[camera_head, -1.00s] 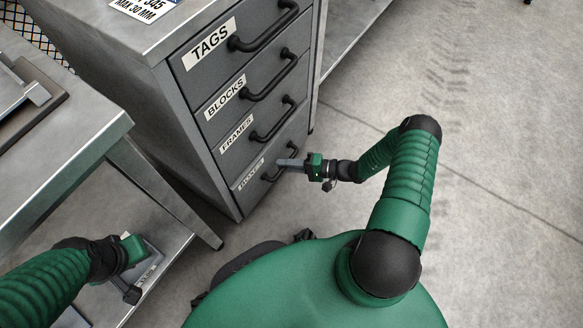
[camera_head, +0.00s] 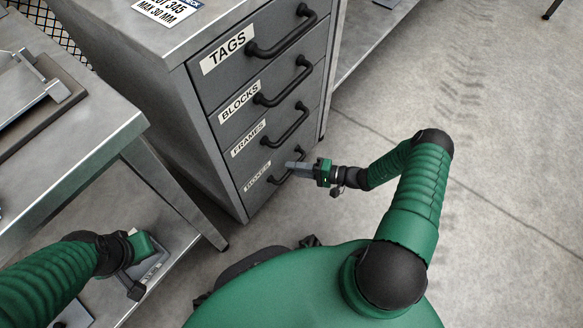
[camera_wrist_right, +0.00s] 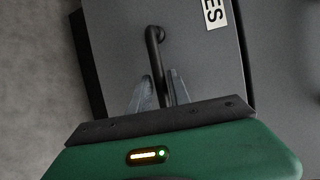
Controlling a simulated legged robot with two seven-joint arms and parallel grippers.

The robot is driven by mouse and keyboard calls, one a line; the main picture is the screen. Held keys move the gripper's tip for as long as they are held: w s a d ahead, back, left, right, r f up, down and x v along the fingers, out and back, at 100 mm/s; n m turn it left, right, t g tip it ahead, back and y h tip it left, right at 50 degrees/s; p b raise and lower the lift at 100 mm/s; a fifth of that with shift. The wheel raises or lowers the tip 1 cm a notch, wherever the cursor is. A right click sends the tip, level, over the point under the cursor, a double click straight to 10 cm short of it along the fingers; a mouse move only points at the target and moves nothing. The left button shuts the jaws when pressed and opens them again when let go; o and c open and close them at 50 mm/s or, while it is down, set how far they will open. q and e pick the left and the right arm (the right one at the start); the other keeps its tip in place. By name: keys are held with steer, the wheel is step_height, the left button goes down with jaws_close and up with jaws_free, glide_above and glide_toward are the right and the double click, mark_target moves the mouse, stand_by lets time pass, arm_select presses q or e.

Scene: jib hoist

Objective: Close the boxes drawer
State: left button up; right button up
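The boxes drawer (camera_head: 252,192) is the lowest drawer of a grey cabinet. Its front looks flush or nearly so with the drawers above; I cannot tell whether a small gap remains. Its black bar handle (camera_head: 275,181) is partly covered by my right gripper (camera_head: 289,165). In the right wrist view the handle (camera_wrist_right: 154,46) runs between the two fingers of my right gripper (camera_wrist_right: 160,88), which stand apart on either side of it. Contact is not clear. My left gripper (camera_head: 146,270) is at lower left, over the low shelf beside a grey object; its fingers are unclear.
The tags (camera_head: 213,78), blocks (camera_head: 220,122) and frames (camera_head: 228,155) drawers sit above, looking shut, with protruding black handles. A metal table (camera_head: 100,140) with a lower shelf stands to the left. The concrete floor (camera_head: 500,130) at right is clear.

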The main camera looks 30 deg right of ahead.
steer(key=p+v, duration=0.4)
steer(key=v, duration=1.1)
steer(key=shift+s+d+p, duration=0.25)
steer(key=shift+d+p, duration=0.05)
steer(key=shift+p, duration=0.05)
steer(key=shift+f, duration=0.1)
